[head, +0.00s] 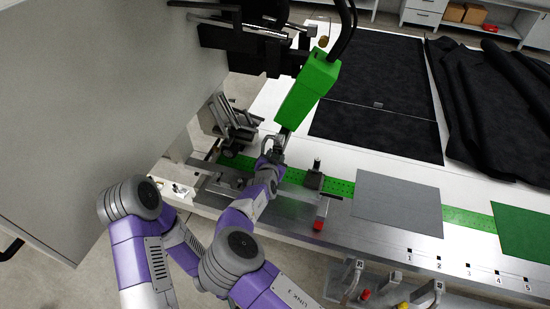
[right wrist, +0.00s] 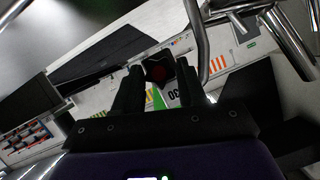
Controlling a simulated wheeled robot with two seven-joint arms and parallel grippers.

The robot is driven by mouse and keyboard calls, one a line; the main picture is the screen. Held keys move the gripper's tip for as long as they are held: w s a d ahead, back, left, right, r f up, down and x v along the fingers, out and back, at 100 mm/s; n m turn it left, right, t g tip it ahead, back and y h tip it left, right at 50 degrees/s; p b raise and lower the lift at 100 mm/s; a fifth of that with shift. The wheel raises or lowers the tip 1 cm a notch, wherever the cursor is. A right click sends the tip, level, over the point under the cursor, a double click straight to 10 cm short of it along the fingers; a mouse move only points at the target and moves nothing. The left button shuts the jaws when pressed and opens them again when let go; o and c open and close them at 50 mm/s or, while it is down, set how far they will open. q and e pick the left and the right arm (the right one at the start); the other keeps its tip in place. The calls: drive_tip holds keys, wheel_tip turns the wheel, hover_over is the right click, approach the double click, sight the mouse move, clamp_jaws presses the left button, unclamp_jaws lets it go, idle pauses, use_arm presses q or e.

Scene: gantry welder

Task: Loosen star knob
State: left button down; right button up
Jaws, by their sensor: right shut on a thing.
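My right gripper (head: 275,148) reaches in at the lower end of the green welding head (head: 308,88), above the green strip of the bed. In the head view the knob is hidden by the gripper. My left arm shows at the lower left, but its gripper is not in view.
A large grey panel (head: 95,90) stands close on the left. Grey sheet (head: 397,203) and green sheet (head: 522,232) lie on the bed to the right. A red-ended clamp (head: 320,215) stands near the front edge. Black sheets (head: 385,95) cover the far table.

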drive_tip(key=shift+w+a+f+n+g+h+b, duration=0.2)
drive_tip(key=shift+n+h+b, duration=0.85)
drive_tip(key=shift+n+b, duration=0.75)
drive_tip(key=shift+s+a+r+n+g+h+b, duration=0.1)
drive_tip(key=shift+n+g+h+b, duration=0.15)
drive_tip(key=shift+n+h+b, duration=1.5)
drive_tip(key=shift+w+a+f+n+g+h+b, duration=0.25)
drive_tip(key=shift+n+b, duration=0.8)
drive_tip(key=shift+b, duration=1.5)
drive_tip(key=shift+s+d+r, duration=0.1)
drive_tip(key=shift+s+r, duration=0.05)
drive_tip(key=shift+s, duration=0.05)
drive_tip(key=o, duration=1.1)
drive_tip(key=shift+c, duration=0.2)
